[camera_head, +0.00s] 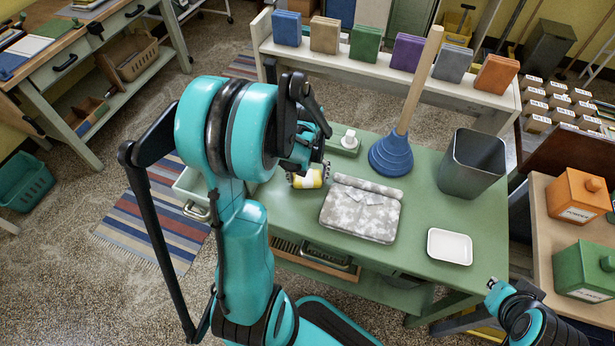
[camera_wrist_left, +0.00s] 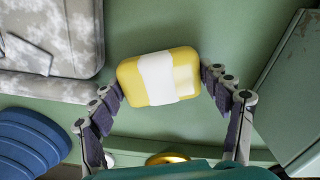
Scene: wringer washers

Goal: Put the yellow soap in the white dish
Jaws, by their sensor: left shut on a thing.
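The yellow soap (camera_head: 309,180) is a rounded bar with a white band around its middle; it also shows in the left wrist view (camera_wrist_left: 160,77). My left gripper (camera_wrist_left: 162,84) is shut on it, one finger at each end. It is at the left part of the green table; I cannot tell whether the soap touches the tabletop. The white dish (camera_head: 450,247) is a shallow, empty square at the table's front right. My right gripper (camera_head: 492,285) is near the table's front right corner, apart from the dish. Its jaw opening is too small to tell.
A grey bin (camera_head: 471,165) stands behind the dish. Colored boxes line a shelf (camera_head: 385,70) at the back. The green tabletop (camera_head: 415,205) is clear around the dish.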

